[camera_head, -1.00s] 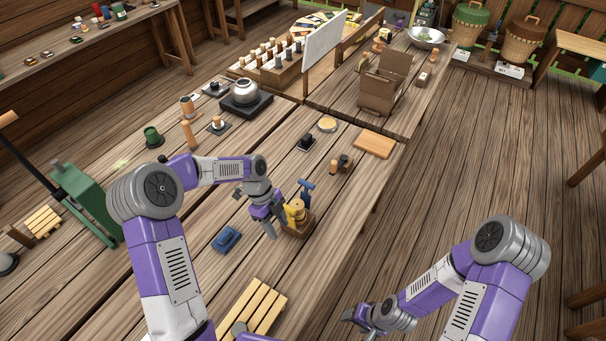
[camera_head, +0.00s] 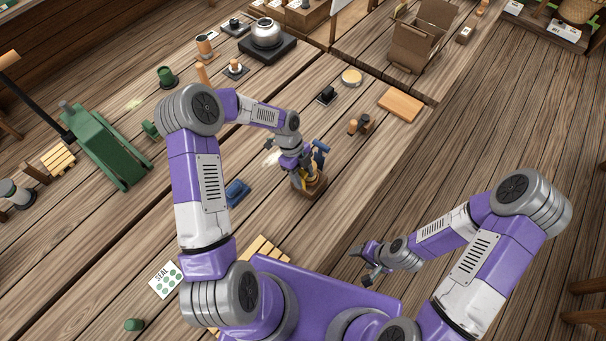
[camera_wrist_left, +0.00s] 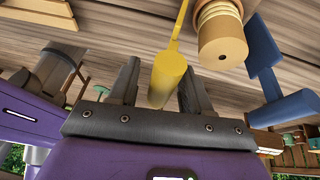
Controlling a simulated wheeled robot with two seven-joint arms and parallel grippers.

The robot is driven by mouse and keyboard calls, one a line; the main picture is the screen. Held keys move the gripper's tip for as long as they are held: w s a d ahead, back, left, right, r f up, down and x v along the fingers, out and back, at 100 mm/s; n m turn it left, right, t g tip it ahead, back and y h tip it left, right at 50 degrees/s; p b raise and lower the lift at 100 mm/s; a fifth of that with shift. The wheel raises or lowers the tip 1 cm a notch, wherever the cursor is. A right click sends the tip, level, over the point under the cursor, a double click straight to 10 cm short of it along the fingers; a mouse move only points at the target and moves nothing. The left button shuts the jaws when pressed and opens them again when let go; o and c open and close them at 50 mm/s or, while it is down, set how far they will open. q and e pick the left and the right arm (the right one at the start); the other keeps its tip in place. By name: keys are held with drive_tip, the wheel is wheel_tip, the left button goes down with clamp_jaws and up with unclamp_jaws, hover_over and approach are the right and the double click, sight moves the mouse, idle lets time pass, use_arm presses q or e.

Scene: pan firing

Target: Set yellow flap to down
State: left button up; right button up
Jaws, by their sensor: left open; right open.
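The yellow flap (camera_wrist_left: 169,72) shows in the left wrist view as a yellow cylinder on a thin yellow stem, between the two fingers of my left gripper (camera_wrist_left: 158,85). The fingers stand apart, with a gap on each side of it. A tan ringed wooden knob (camera_wrist_left: 222,38) and a blue flap (camera_wrist_left: 264,60) are to its right. In the head view these parts sit on a small brown wooden base (camera_head: 310,186), and my left gripper (camera_head: 300,175) is over it, partly hiding the yellow flap. My right gripper (camera_head: 372,265) is open and empty, off the table's right edge.
A blue block (camera_head: 237,192) lies left of the wooden base. Small wooden and black pieces (camera_head: 360,124) and a wooden board (camera_head: 400,104) stand behind it. A pot on a black stand (camera_head: 266,38) is at the back. The tabletop between is mostly clear.

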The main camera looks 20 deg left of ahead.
use_arm(q)
drive_tip(key=shift+f, duration=0.2)
drive_tip(key=shift+c, duration=0.4)
clamp_jaws()
